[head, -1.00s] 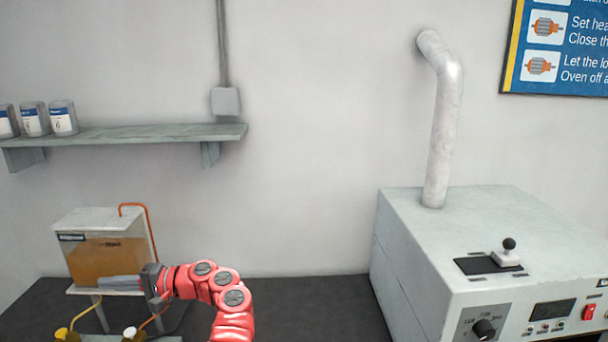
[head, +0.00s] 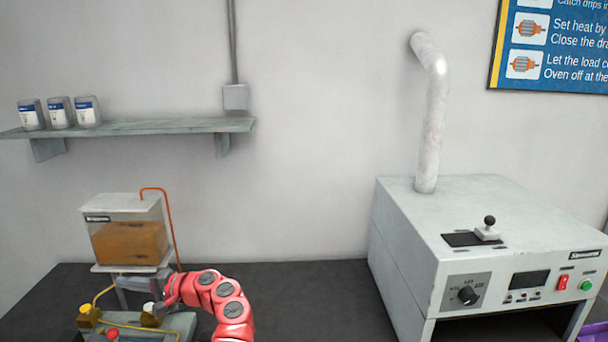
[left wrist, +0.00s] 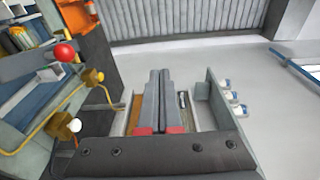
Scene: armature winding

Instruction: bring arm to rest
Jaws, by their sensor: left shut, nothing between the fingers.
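My left arm is red and comes up from the bottom of the head view. Its grey gripper (head: 140,284) points left, just below the amber tank and in front of its stand. In the left wrist view the two grey fingers (left wrist: 158,98) lie side by side, closed, with nothing between them. My right gripper is in neither view.
The amber tank (head: 130,243) has an orange tube. A fixture with yellow fittings (head: 172,326) stands at the lower left. A shelf (head: 130,128) with cans (head: 87,111) is above. A grey oven (head: 400,230) stands right; the dark bench between (head: 310,290) is clear.

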